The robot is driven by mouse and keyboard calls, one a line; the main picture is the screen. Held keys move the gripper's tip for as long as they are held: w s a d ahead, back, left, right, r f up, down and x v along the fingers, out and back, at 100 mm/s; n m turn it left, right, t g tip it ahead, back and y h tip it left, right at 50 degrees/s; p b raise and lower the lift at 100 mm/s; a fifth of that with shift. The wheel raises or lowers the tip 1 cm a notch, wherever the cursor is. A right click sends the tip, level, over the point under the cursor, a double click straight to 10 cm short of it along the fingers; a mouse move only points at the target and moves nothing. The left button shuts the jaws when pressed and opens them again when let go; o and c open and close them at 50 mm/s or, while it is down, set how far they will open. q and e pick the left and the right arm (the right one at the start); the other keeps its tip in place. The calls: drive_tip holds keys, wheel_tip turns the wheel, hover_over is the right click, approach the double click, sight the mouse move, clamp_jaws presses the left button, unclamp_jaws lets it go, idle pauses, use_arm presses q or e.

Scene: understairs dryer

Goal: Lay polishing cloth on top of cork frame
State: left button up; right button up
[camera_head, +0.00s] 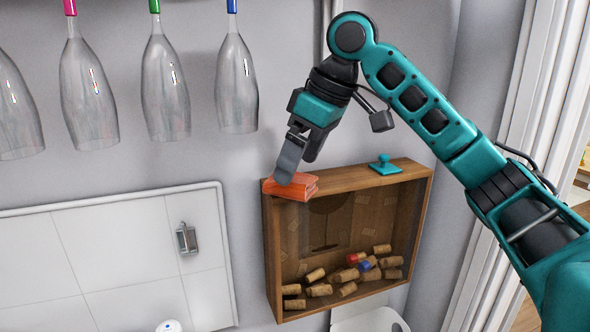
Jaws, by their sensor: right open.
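The polishing cloth (293,188) is an orange folded stack. It lies on the left end of the top of the cork frame (360,178). The cork frame is a wooden box on the wall with several corks inside. My right gripper (296,172) points down just above the cloth, its fingertips at or very near the cloth's upper side. It is open; I cannot tell whether a finger touches the cloth. My left gripper is not in view.
A small teal object with a knob (384,166) stands on the right part of the frame's top. Several glasses (236,85) hang upside down at the upper left. A white panel (120,250) with a metal fitting (187,239) is at the lower left.

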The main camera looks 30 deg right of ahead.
sight(311, 178)
drive_tip(key=v, duration=0.4)
drive_tip(key=shift+r, duration=0.3)
drive_tip(key=shift+s+f, duration=0.1)
